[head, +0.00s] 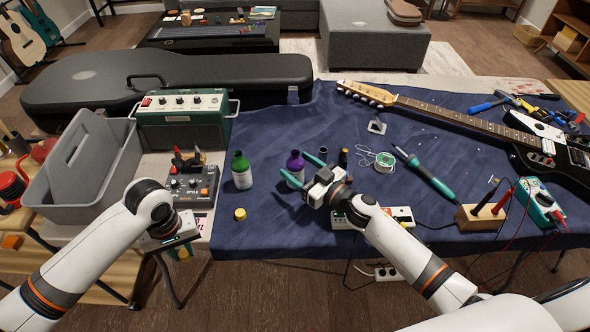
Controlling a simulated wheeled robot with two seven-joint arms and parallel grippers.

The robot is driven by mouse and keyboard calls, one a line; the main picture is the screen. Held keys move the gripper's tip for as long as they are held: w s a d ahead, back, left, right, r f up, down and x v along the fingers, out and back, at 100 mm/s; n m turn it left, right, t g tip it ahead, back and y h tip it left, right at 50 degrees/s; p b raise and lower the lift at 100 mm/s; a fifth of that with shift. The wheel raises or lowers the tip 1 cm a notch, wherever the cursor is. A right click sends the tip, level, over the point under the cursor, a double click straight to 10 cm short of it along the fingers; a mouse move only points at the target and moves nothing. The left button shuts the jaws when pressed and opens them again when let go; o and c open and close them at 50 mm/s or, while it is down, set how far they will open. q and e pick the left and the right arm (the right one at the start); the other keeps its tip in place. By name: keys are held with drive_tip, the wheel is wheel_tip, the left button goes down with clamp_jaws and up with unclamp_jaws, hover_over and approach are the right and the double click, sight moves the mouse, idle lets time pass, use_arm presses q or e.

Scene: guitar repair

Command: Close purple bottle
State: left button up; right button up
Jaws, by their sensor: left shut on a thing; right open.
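The purple bottle (295,163) stands upright on the blue cloth, with a pale label. Its top is too small to tell whether a cap is on. My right gripper (291,176) is open beside it, its teal fingers reaching toward its right and front sides; contact cannot be told. My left gripper (182,252) hangs low at the left, in front of the table edge, pointing down. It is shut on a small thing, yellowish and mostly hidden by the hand. A yellow cap (240,214) lies on the cloth near its left front edge.
A green bottle (241,170) stands left of the purple one. Small dark pieces (343,157), a solder spool (385,162) and a soldering iron (425,172) lie to the right. A grey bin (75,195) and a pedal (192,184) stand left. Cloth around the yellow cap is clear.

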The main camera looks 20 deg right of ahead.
idle(0.3)
drive_tip(key=c, duration=1.2)
drive_tip(key=shift+o, duration=0.2)
drive_tip(key=shift+r, duration=0.1)
